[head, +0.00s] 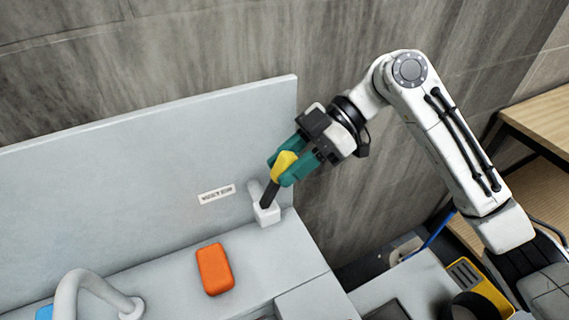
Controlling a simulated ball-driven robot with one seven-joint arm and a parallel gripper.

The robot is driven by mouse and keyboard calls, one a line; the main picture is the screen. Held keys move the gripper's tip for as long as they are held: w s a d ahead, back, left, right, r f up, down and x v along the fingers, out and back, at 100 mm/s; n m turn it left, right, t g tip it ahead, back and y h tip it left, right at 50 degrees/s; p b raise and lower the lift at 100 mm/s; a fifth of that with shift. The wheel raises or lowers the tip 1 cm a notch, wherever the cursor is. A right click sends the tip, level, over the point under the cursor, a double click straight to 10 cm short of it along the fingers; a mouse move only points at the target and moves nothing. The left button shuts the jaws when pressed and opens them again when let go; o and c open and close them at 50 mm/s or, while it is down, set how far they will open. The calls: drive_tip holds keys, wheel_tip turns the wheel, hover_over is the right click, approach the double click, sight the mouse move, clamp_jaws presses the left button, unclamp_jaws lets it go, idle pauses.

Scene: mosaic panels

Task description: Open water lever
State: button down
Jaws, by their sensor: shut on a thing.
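The water lever (267,194) is a dark handle with a yellow upper part, rising at a tilt from a white base block (266,213) at the right end of the light grey counter. My gripper (285,166) has teal fingers and is shut on the yellow part of the lever. The fingers partly cover the yellow part. A small label (217,194) with dark print, too small to read, is on the upright panel just left of the lever.
An orange rounded block (215,269) lies on the counter, left of the base block. A white curved tap (97,286) stands at the lower left beside a blue item (44,313). A grey upright panel (130,160) backs the counter. A wooden shelf (540,117) is at the right.

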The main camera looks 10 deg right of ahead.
idle(0.4)
drive_tip(key=c, duration=0.8)
unclamp_jaws()
drive_tip(key=shift+c, duration=0.2)
drive_tip(key=shift+d, duration=0.1)
drive_tip(key=b+v, duration=0.2)
drive_tip(key=v, duration=0.8)
drive_tip(key=shift+d+r, duration=0.2)
drive_tip(key=shift+d, duration=0.1)
drive_tip(key=shift+w, duration=0.15)
